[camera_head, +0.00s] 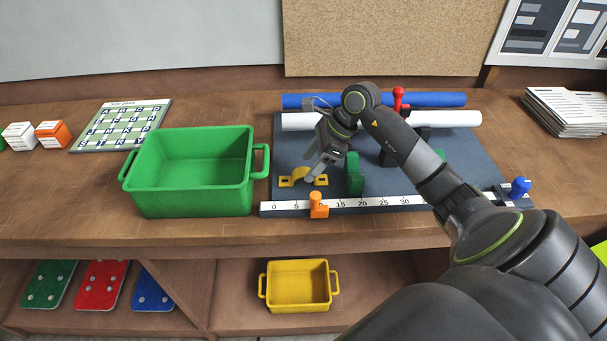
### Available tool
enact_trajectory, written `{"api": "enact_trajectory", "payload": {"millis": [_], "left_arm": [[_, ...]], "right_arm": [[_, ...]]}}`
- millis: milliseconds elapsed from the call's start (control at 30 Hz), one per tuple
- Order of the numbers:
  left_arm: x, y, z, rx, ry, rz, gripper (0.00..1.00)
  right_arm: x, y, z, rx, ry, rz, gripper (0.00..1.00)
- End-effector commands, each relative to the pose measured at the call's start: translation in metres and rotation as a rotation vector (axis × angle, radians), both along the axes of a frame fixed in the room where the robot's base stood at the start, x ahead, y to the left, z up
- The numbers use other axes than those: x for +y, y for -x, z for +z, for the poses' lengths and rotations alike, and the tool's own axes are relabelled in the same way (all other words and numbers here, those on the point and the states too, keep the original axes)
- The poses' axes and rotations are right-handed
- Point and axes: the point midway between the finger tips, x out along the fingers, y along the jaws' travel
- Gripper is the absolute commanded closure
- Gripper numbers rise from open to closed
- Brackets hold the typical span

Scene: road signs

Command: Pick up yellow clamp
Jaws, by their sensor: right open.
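The yellow clamp (301,177) is a small arched piece with flat feet. It lies on the dark board (476,159), above the low end of the white ruler strip and just right of the green bin. My right gripper (308,167) reaches in from the right, its fingers pointing down and left. It is open, with its fingertips at or just above the clamp. One finger overlaps the clamp's right side in the picture; I cannot tell whether they touch. My left gripper is not in view.
A green bin (196,201) stands close to the clamp's left. On the board are a green block (353,174), an orange peg (318,206), a blue peg (519,187), and white and blue tubes behind. A yellow bin (298,287) sits on the lower shelf.

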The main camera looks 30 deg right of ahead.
Motion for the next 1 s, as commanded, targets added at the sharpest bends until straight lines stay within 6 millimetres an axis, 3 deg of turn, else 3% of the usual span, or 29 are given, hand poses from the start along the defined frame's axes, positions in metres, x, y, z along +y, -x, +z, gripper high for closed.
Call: {"api": "enact_trajectory", "payload": {"millis": [167,367,633,1000], "left_arm": [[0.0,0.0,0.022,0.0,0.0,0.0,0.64],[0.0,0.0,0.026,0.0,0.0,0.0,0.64],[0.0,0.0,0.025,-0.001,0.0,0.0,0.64],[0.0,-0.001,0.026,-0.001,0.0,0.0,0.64]], "right_arm": [[0.01,-0.006,-0.015,0.003,-0.006,0.0,0.42],[0.017,-0.011,-0.034,0.001,-0.003,-0.001,0.42],[0.017,-0.011,-0.036,-0.001,-0.001,0.0,0.42],[0.017,-0.011,-0.036,-0.001,-0.001,0.0,0.9]]}}
